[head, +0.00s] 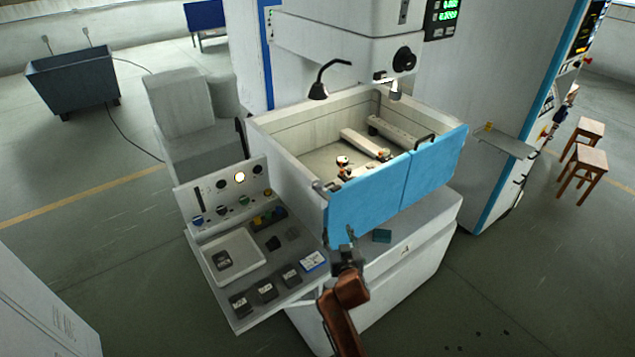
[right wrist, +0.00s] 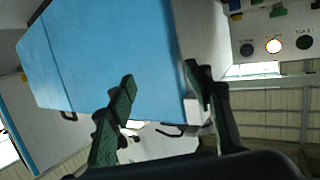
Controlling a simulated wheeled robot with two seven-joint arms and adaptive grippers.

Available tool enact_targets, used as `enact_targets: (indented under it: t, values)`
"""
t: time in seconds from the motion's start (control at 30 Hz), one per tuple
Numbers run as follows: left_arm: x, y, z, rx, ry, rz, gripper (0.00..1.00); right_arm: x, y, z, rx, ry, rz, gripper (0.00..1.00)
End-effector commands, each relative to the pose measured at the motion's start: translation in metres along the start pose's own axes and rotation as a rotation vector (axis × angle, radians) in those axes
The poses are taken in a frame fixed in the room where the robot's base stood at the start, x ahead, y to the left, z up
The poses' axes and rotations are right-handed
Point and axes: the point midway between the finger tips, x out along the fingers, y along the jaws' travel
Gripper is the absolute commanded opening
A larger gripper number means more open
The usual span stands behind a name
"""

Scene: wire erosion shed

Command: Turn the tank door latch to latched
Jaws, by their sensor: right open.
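The blue tank door (head: 368,203) closes the front of the open-topped tank (head: 288,118) and has a vertical seam. A small grey latch piece (head: 324,187) sits at the door's upper left corner; its exact angle is too small to tell. My right gripper (head: 350,234) is in front of the door's lower left part, below the latch. In the right wrist view the open fingers (right wrist: 160,88) stand apart with the blue door (right wrist: 115,55) behind them. The right finger overlaps the door's edge there and hides part of that corner. My left gripper is not in view.
A control panel (head: 222,196) with knobs and a lit lamp stands left of the door. The shelf below it holds a white tray (head: 247,242) and several dark blocks.

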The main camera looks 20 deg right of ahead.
Motion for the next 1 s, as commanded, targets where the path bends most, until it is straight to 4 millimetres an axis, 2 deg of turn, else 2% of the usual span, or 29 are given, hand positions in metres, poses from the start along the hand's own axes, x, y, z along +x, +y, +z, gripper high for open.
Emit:
enact_targets:
  t: [0.03,0.13,0.2,0.3,0.47,0.8,1.0]
  values:
    - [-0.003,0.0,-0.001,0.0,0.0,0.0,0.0,0.003,-0.011,-0.033,0.01,0.054,-0.009,0.47]
    - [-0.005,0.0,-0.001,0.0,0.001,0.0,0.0,0.005,-0.028,-0.085,0.025,0.149,-0.023,0.47]
    - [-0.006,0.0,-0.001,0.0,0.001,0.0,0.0,0.004,-0.037,-0.111,0.033,0.196,-0.031,0.47]
    - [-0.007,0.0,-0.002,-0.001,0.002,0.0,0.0,0.005,-0.044,-0.131,0.038,0.232,-0.038,0.47]
    - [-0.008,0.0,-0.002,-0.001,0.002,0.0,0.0,0.02,-0.046,-0.139,0.037,0.242,-0.04,0.47]
    - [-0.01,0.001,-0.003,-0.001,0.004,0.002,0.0,0.068,-0.048,-0.15,0.038,0.241,-0.04,0.47]
    - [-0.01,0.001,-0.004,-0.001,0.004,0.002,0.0,0.079,-0.048,-0.152,0.039,0.241,-0.041,0.47]
